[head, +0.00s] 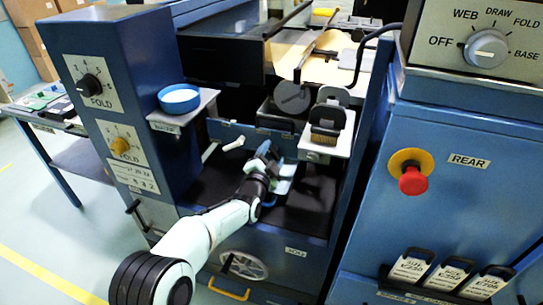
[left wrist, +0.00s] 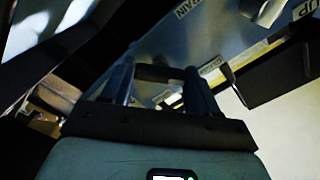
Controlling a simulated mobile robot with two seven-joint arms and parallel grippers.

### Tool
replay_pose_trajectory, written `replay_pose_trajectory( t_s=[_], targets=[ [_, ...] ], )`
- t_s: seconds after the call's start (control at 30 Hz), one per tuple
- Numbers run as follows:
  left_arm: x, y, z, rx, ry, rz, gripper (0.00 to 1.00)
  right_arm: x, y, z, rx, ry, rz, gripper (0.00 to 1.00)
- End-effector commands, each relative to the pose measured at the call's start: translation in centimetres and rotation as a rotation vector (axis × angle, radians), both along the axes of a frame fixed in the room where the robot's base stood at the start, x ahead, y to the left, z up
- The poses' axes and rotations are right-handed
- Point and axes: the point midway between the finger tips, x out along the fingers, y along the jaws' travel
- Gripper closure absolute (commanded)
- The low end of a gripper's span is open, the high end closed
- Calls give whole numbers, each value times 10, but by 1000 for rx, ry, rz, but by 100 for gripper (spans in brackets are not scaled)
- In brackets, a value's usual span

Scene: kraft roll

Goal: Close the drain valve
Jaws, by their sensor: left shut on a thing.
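My left gripper (head: 268,156) reaches into the dark bay in the middle of the blue machine. In the left wrist view its two fingers (left wrist: 160,82) stand either side of a dark bar (left wrist: 160,73), and it is shut on that bar. I cannot tell whether the bar is the drain valve's handle. A sign reading "DRAIN" (left wrist: 190,10), partly cut off and turned over, shows at the top of the left wrist view. A white lever (head: 232,143) sticks out left of the gripper in the head view. My right gripper is not in view.
A bracket with a dark-handled brush (head: 327,120) stands at the right. A red stop button (head: 412,180) is on the right cabinet.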

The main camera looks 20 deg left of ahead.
Motion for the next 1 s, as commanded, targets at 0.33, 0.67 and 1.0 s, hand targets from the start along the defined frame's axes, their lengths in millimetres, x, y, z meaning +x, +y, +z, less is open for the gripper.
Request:
replay_pose_trajectory(
  t_s=[0.33, 0.67, 1.0],
  targets=[
    [0, 1, 0, 2, 1, 1, 15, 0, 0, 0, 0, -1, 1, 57],
    [-10, 1, 1, 2, 1, 0, 15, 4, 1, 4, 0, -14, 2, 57],
    [-71, 3, 2, 0, 1, 0, 15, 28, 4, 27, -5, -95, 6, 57]
  ],
)
